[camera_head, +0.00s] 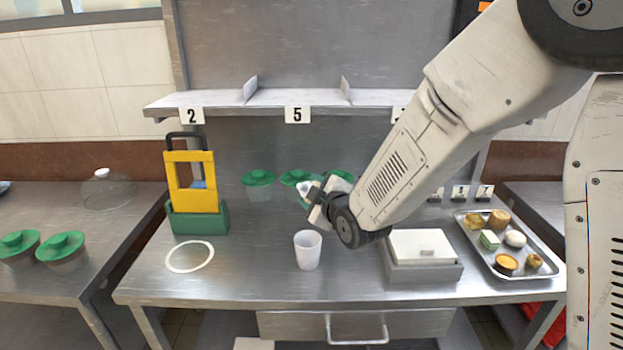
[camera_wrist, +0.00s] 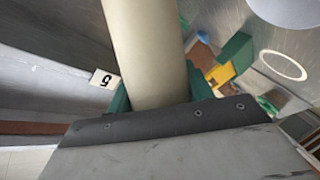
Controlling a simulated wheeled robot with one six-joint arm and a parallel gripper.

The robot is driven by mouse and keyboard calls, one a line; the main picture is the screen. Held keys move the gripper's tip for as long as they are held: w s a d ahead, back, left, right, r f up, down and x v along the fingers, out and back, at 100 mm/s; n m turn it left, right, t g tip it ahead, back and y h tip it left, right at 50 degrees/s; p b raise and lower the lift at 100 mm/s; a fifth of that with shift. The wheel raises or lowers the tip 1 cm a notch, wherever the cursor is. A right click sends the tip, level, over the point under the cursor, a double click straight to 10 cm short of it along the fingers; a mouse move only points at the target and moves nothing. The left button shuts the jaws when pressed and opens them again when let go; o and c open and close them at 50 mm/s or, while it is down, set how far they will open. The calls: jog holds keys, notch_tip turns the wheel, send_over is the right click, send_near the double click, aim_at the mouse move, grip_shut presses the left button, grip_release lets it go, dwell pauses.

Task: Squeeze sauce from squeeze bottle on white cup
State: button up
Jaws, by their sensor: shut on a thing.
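The white cup (camera_head: 308,250) stands upright on the steel table in the head view, left of the grey box. Part of a white round thing, likely the cup, shows at the top right corner of the wrist view (camera_wrist: 290,10). My gripper (camera_head: 317,203) is shut on the squeeze bottle, above and slightly right of the cup. The squeeze bottle (camera_wrist: 147,50) is a cream cylinder between the green fingers in the wrist view. In the head view only a small pale part of it (camera_head: 306,187) shows. Its nozzle cannot be made out, and no sauce is visible.
A white ring (camera_head: 190,257) lies left of the cup. A yellow and green holder (camera_head: 193,190) stands behind it. Green-lidded containers (camera_head: 258,179) are at the back. A white-topped grey box (camera_head: 423,258) and a food tray (camera_head: 507,241) are to the right. A numbered shelf (camera_head: 270,97) spans above.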

jog(key=shift+w+f+n, duration=0.1)
jog(key=shift+w+n, duration=0.2)
jog(key=shift+w, duration=0.2)
jog(key=w+d+f+n+t, duration=0.1)
jog(key=n, duration=0.1)
jog(key=w+d+f+n+t, duration=0.1)
jog(key=d+n, duration=0.1)
jog(key=shift+w+t, duration=0.3)
jog(key=shift+t, duration=0.1)
jog(key=shift+w+f+n, duration=0.1)
jog(key=shift+n, duration=0.9)
jog(key=shift+a+n+t+y, duration=0.1)
jog(key=shift+n+t+y, duration=0.2)
jog(key=shift+n+t, duration=0.3)
jog(key=n, duration=0.2)
jog(key=n+y, duration=0.1)
jog(key=s+n+y, duration=0.1)
jog(key=n, duration=0.1)
jog(key=shift+a+n+t, duration=0.3)
jog(key=n+y, duration=0.1)
jog(key=n, duration=0.2)
jog(key=s+a+n+y, duration=0.1)
jog(key=n, duration=0.2)
jog(key=s+a+n+y, duration=0.1)
jog(key=n+y, duration=0.1)
jog(key=shift+a+r+n, duration=0.15)
jog(key=shift+r+n, duration=0.05)
jog(key=shift+n, duration=0.2)
jog(key=c, duration=0.3)
